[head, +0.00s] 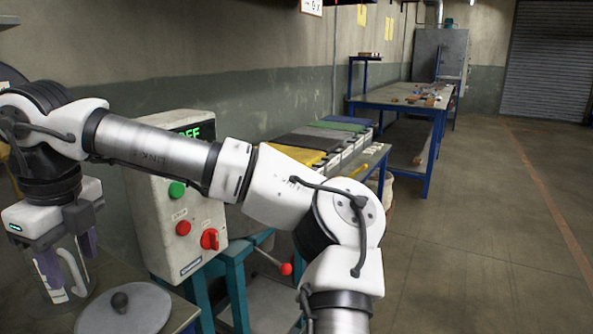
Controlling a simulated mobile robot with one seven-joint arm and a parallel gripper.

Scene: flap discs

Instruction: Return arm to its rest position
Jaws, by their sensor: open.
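My arm stretches across the head view from the lower right to the far left. It bends down there to my gripper (64,276), which points downward at the left edge. The gripper is open, with purple pads along its fingers, and I see nothing held between them. It hangs above and left of a grey round disc with a dark knob (126,311) on the bench. I cannot tell how far above the bench the fingertips are.
A control box (165,240) with a green button, red controls and a green display stands close behind my arm. A red-tipped lever (285,269) sits lower right of it. A bench with coloured bins (338,140) and a blue-legged table (388,100) stand beyond. The floor (480,230) at right is clear.

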